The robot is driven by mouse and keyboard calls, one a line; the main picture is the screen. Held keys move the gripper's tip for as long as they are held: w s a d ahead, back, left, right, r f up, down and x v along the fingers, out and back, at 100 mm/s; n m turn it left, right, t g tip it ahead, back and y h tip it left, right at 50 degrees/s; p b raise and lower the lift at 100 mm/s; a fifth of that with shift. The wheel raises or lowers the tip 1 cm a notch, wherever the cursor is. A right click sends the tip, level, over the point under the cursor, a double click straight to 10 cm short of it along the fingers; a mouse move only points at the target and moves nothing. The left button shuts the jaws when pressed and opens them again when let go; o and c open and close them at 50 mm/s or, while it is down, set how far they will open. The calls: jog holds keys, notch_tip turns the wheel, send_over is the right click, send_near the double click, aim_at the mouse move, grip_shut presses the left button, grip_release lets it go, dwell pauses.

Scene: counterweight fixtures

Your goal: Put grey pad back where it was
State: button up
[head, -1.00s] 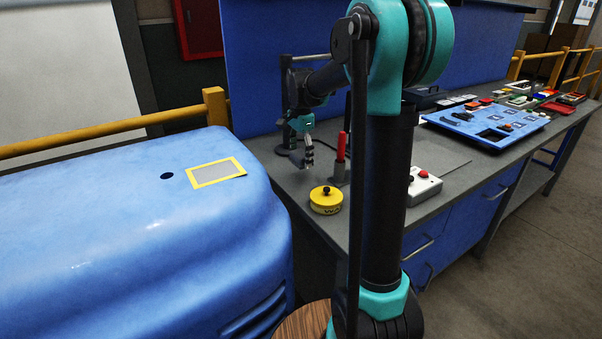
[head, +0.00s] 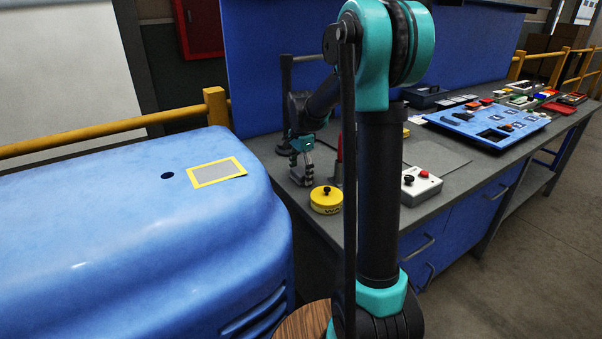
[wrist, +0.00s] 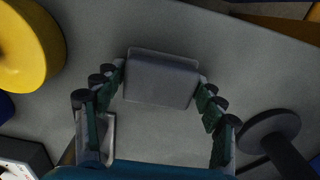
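The grey pad (wrist: 160,80) is a small grey block with rounded edges, seen in the wrist view near the bench edge. My gripper (wrist: 161,76) is over it with its jointed fingers spread, one fingertip at each side of the pad. The fingertips are very close to the pad's sides; I cannot tell whether they touch it. In the head view my gripper (head: 301,168) points down low over the bench, and the pad is mostly hidden by the fingers. A yellow-bordered grey rectangle (head: 216,172) lies on top of the blue housing (head: 110,230).
A yellow round weight (head: 326,200) with a black knob stands close to my gripper; it also shows in the wrist view (wrist: 28,45). A red-handled tool stands behind my arm. A control box (head: 421,187) and a blue tray (head: 485,128) are farther right on the bench.

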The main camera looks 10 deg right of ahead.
aim_at(301, 170)
jog(key=o, duration=0.3)
jog(key=shift+o, duration=0.2)
notch_tip(301, 170, up, 12)
jog(key=shift+r, duration=0.2)
jog(key=shift+s, duration=0.1)
dwell(0.4)
